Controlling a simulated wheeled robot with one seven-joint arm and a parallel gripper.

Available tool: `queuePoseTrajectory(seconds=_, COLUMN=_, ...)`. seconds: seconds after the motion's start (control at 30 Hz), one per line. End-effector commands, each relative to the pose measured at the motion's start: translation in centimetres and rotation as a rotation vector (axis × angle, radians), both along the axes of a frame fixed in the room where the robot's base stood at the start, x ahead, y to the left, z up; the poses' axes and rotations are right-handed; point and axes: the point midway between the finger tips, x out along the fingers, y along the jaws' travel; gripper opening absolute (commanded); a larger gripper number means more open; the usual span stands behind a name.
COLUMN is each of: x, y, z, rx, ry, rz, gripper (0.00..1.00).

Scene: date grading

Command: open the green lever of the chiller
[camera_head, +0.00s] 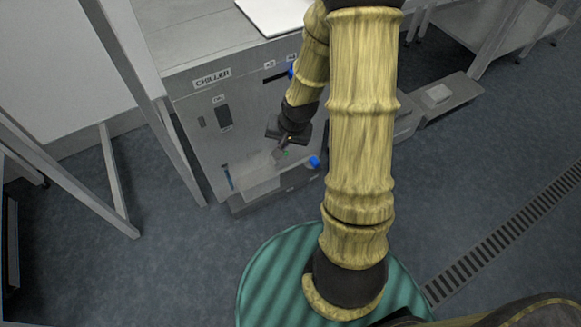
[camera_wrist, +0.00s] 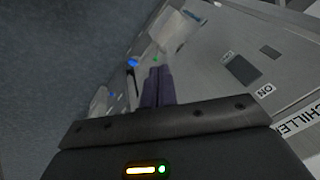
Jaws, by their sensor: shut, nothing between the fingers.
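The chiller (camera_head: 205,140) is a grey metal cabinet with a CHILLER label on its upper edge. It also shows tilted in the wrist view (camera_wrist: 215,40). A small green spot, likely the green lever (camera_head: 285,153), shows on its front low down, beside my gripper (camera_head: 281,150). In the wrist view the green part (camera_wrist: 155,59) lies just beyond the tips of my gripper (camera_wrist: 157,70). My gripper's dark fingers are together with nothing between them. I cannot tell whether they touch the lever. Most of the lever's shape is hidden or too small.
A blue knob (camera_head: 314,161) sits right of the green spot, near a low ledge (camera_head: 265,190). A dark switch plate (camera_head: 223,117) is on the chiller's upper left. A metal frame leg (camera_head: 180,150) stands close at the left. The floor in front is open.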

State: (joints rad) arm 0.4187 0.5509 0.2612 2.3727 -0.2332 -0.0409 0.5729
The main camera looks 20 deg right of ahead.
Motion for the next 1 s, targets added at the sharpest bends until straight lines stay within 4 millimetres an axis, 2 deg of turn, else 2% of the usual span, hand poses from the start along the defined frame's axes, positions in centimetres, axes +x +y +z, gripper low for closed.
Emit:
queuePoseTrajectory(seconds=0.03, x=0.3, y=-0.3, z=-2.8, rx=0.026, ry=-0.001, rz=-0.032, gripper=0.00)
queuePoseTrajectory(seconds=0.3, x=2.4, y=-1.1, z=-11.5, rx=0.176, ry=-0.035, rz=-0.214, gripper=0.00)
queuePoseTrajectory(seconds=0.7, x=5.2, y=-2.1, z=-23.5, rx=0.450, ry=-0.098, rz=-0.517, gripper=0.00)
queuePoseTrajectory(seconds=1.0, x=7.3, y=-3.3, z=-31.4, rx=0.691, ry=-0.160, rz=-0.767, gripper=0.00)
